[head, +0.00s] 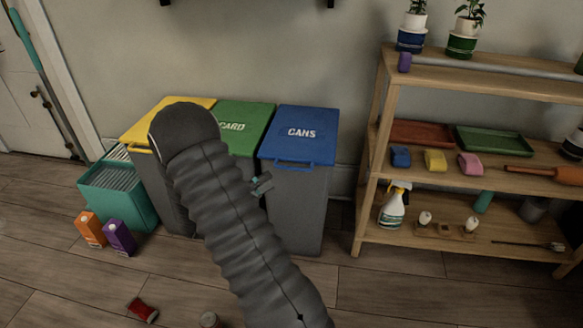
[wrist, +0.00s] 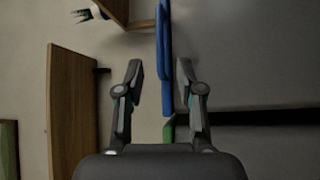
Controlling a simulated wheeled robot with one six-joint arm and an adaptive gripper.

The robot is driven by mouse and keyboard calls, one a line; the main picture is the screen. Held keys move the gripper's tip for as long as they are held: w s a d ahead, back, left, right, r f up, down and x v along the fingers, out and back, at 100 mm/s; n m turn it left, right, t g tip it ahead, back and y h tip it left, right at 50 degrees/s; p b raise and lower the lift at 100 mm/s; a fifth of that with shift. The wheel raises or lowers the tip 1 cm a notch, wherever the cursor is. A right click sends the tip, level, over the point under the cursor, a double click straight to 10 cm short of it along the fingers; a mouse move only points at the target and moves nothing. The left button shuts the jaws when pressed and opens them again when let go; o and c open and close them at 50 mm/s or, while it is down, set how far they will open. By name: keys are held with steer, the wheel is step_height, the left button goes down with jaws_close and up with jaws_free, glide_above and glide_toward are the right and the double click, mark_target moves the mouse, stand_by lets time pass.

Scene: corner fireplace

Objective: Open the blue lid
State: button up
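The blue lid (head: 303,137), marked CANS, lies closed on a grey bin (head: 297,205), with a blue handle (head: 300,164) along its front edge. In the wrist view the blue lid (wrist: 164,45) shows edge-on as a blue strip between my open fingers. My gripper (wrist: 162,75) is open; I cannot tell if a finger touches the lid. In the head view only a small part of my gripper (head: 262,185) shows, low at the left front of the blue-lidded bin; my arm hides the rest.
A green lid (head: 244,118) marked CARD and a yellow lid (head: 165,115) are to the left. A wooden shelf (head: 375,165) stands close on the right. A teal crate (head: 118,200), cartons (head: 120,238) and a red can (head: 143,310) are on the floor.

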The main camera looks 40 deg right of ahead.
mark_target(291, 168)
steer(key=d, duration=0.3)
steer(key=d+r, duration=0.1)
steer(key=d, duration=0.2)
steer(key=d+p, duration=0.1)
steer(key=d, duration=0.2)
steer(key=shift+s+d+r, duration=0.15)
steer(key=shift+s+d, duration=0.05)
steer(key=shift+s, duration=0.2)
jaws_close()
